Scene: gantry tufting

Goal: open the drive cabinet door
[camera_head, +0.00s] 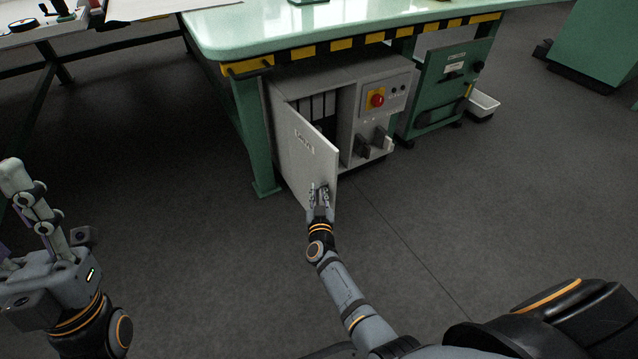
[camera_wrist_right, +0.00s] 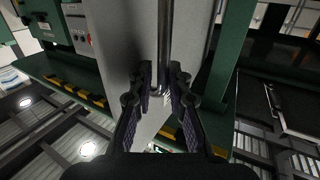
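The drive cabinet (camera_head: 340,78) is a grey box under the green table. Its light grey door (camera_head: 305,150) stands partly open, swung out toward me, with a dark interior showing behind it. My right gripper (camera_head: 319,190) is at the lower free edge of the door. In the right wrist view its fingers (camera_wrist_right: 162,82) close around the door's vertical metal bar handle (camera_wrist_right: 164,40), one on each side. The door face (camera_wrist_right: 120,40) also fills the middle of that view. My left gripper (camera_head: 30,185) is raised at the left edge, away from the cabinet; its finger gap is not clear.
A red emergency button on a yellow plate (camera_head: 377,98) sits on the cabinet front, right of the opening. The green table (camera_head: 300,30) overhangs with a yellow-black striped edge. A green unit (camera_head: 450,85) and a white bin (camera_head: 484,104) stand right. Floor before the door is clear.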

